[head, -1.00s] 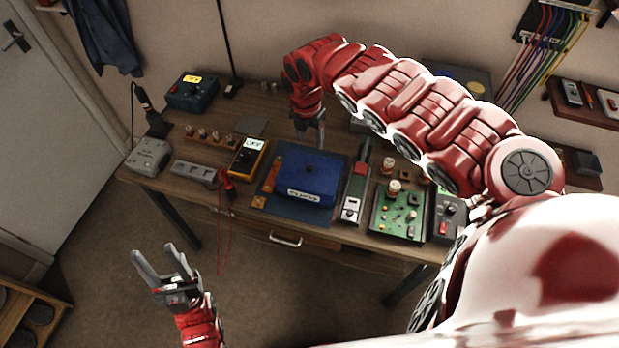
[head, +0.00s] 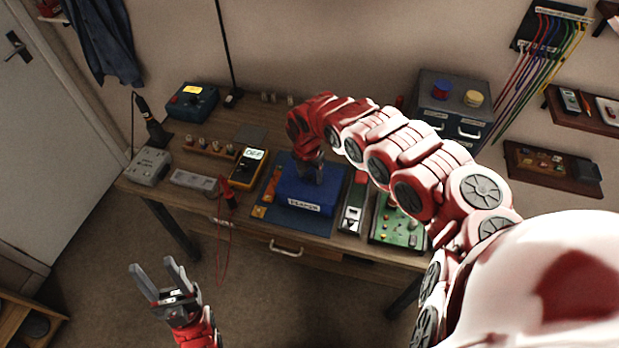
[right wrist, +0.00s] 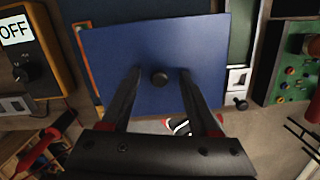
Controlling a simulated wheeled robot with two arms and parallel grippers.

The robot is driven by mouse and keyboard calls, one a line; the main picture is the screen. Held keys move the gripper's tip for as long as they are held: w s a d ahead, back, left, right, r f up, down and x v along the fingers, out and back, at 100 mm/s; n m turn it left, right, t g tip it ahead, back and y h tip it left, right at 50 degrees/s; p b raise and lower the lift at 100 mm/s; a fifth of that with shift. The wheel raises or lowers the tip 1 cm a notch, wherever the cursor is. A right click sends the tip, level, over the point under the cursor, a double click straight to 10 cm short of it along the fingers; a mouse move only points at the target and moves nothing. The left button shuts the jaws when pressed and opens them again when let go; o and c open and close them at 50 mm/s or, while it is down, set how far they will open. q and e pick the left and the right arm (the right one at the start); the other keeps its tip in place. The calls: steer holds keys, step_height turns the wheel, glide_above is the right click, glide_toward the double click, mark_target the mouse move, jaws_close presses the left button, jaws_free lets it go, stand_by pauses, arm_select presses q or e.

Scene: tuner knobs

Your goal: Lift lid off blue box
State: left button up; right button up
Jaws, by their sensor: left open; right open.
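The blue box (head: 302,204) sits on a dark blue mat (head: 285,220) on the workbench, with a white label on its front. Its blue lid (right wrist: 155,50) is on top and has a small round black knob (right wrist: 159,77) in the middle. My right gripper (head: 315,178) is over the lid, pointing down. In the right wrist view its open fingers (right wrist: 159,78) stand on either side of the knob, with gaps on both sides. Whether the fingertips touch the lid I cannot tell. My left gripper (head: 160,272) is open and empty, in front of the bench.
A yellow multimeter (head: 247,166) stands left of the mat, with a red probe (head: 229,194) near it. A grey and red device (head: 353,205) and a green circuit board (head: 397,222) lie to the right. A drawer cabinet (head: 452,105) stands behind.

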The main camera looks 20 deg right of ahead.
jaws_close()
stand_by(0.3)
steer(key=shift+r, duration=0.15)
